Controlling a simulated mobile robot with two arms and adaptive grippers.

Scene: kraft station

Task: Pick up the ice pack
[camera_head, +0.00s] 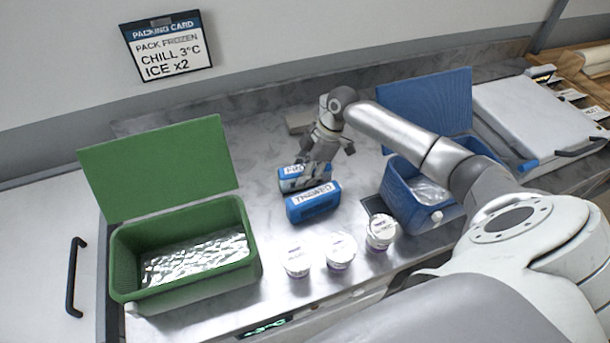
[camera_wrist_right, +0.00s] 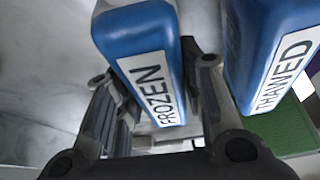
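A blue ice pack labelled FROZEN (camera_head: 290,183) lies on the steel counter, its label partly hidden by my gripper; it also shows in the right wrist view (camera_wrist_right: 150,60). A second blue pack labelled THAWED (camera_head: 314,207) lies just in front of it. My right gripper (camera_head: 317,170) points down at the FROZEN pack. In the right wrist view its fingers (camera_wrist_right: 153,72) stand apart on either side of this pack, with a gap on the left side and the right finger close to the pack, between the two packs. My left gripper is not in view.
A green open box (camera_head: 185,287) with a silvery lining stands at left, a blue open box (camera_head: 405,205) at right. Several white tubs (camera_head: 340,248) stand along the front edge. A wall card (camera_head: 168,47) reads PACK FROZEN, CHILL 3°C, ICE x2. The counter left of the packs is clear.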

